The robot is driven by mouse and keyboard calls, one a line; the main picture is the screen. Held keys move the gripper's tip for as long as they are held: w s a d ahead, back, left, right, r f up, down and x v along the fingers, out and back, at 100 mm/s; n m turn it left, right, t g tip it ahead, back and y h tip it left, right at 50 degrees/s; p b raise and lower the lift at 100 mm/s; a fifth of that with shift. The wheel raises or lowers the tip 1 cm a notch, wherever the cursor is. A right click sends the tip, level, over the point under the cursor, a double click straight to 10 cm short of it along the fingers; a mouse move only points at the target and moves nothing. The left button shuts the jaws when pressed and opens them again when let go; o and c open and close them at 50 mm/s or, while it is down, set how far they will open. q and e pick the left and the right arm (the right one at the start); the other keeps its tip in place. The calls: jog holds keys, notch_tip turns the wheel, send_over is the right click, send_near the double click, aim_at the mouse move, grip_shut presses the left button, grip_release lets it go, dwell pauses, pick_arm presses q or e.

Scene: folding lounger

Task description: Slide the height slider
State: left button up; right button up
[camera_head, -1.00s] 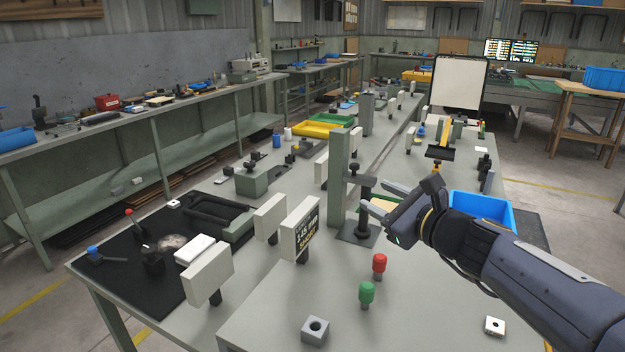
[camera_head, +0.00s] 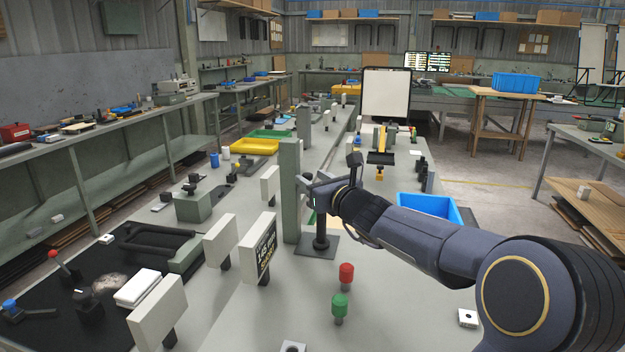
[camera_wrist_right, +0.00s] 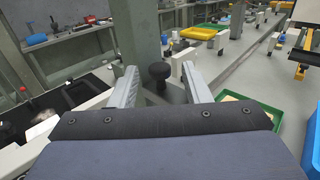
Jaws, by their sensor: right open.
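The height slider stand is a tall grey-green post (camera_head: 290,190) beside a dark upright rod (camera_head: 320,225) on a flat dark base plate (camera_head: 316,246). My right gripper (camera_head: 305,182) is at the post, around the upper part of the rod. In the right wrist view, a black knob (camera_wrist_right: 159,74) shows between the two open grey fingers of my right gripper (camera_wrist_right: 160,73), with the post (camera_wrist_right: 138,35) just behind. I cannot tell whether a finger touches the knob. In the head view my gripper largely hides the knob. My left gripper is not in view.
A red-capped button (camera_head: 346,273) and a green-capped one (camera_head: 340,304) stand in front of the stand. A sign with writing (camera_head: 258,250) stands to its left. A blue bin (camera_head: 432,208) lies behind my right arm.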

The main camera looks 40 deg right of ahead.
jog(key=shift+w, duration=0.35)
grip_shut()
notch_tip(320, 180, up, 6)
jog(key=p, duration=0.4)
jog(key=shift+r, duration=0.15)
jog(key=shift+c, duration=0.7)
grip_release()
jog(key=shift+s, duration=0.1)
jog(key=shift+o, duration=0.7)
